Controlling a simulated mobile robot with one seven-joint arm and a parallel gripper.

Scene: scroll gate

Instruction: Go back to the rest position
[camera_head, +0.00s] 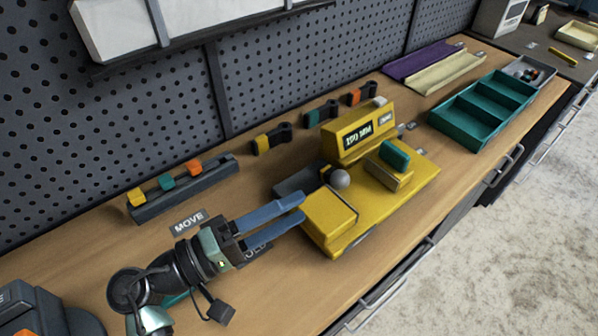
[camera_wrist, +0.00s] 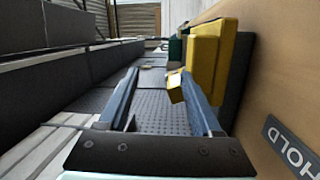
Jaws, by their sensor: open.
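My gripper (camera_head: 304,205) is open and empty, its two blue fingers pointing right, above the bench. The fingertips are close to the left block of a yellow machine (camera_head: 405,195); I cannot tell whether they touch it. The machine carries a lit display (camera_head: 358,140), a grey ball knob (camera_head: 340,179) and a green block (camera_head: 394,154). In the wrist view the two fingers (camera_wrist: 158,75) stand apart with nothing held between them. Yellow parts show there beside the right finger (camera_wrist: 205,60). No rest position is marked in view.
A MOVE label (camera_head: 188,222) lies left of my gripper; a HOLD label (camera_wrist: 290,145) is partly hidden in the head view. Behind are a dark rack (camera_head: 185,193) with coloured clips and a pegboard wall (camera_head: 100,120). A green tray (camera_head: 455,122) stands right.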

